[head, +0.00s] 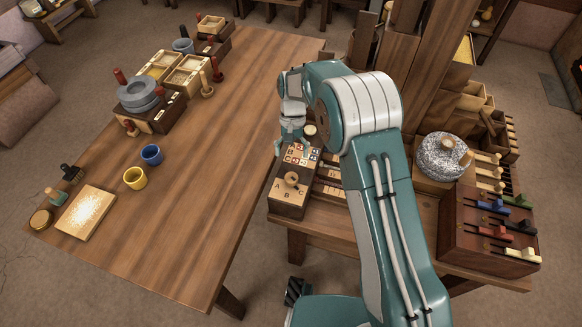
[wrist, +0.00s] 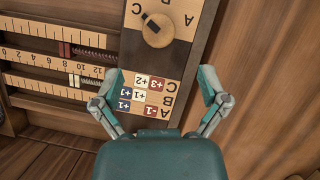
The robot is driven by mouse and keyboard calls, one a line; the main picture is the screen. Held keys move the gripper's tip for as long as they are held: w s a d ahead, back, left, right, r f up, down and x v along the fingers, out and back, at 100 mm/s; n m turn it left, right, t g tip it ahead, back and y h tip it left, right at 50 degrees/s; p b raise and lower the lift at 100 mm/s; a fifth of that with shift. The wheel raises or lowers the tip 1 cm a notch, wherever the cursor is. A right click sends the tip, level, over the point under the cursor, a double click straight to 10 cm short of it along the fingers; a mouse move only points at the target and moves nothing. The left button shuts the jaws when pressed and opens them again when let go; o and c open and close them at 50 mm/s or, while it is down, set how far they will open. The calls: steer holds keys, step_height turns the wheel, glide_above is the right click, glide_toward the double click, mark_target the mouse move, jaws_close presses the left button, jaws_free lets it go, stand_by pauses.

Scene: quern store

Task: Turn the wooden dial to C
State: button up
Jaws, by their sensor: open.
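The wooden dial (head: 291,178) is a round knob on a pale plate on top of a dark wooden box, with letters A, B and C around it. It also shows at the top of the wrist view (wrist: 158,30), where a dark mark on it points to the upper left. My gripper (head: 291,150) is open and empty above the box, apart from the dial. In the wrist view its fingers (wrist: 160,84) stand wide on either side of a tile chart, with the dial beyond them.
The chart (wrist: 147,92) has red, blue and white number tiles. Ruled scales (wrist: 60,62) with sliders lie beside the box. A grey stone quern (head: 443,155) and a box of coloured levers (head: 490,235) stand right. The long table (head: 215,150) has clear space in its middle.

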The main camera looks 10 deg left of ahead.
steer(key=shift+v, duration=2)
steer(key=s+d+r+m+t+y, duration=0.1)
steer(key=s+d+r+t, duration=0.15)
steer(key=d+r, duration=0.65)
steer(key=s+d+r+t+y, duration=0.15)
steer(key=s+d+r, duration=0.25)
steer(key=d+r, duration=0.55)
steer(key=s+d+r+t+h, duration=0.1)
steer(key=s+d+r+t, duration=0.1)
steer(key=s+d, duration=0.3)
steer(key=s+d+r+m+t, duration=0.1)
steer(key=s+d+r+t, duration=0.2)
steer(key=s, duration=1)
steer(key=shift+s+d+r+t+h, duration=0.2)
steer(key=shift+d+t+h, duration=0.25)
steer(key=shift+d, duration=0.55)
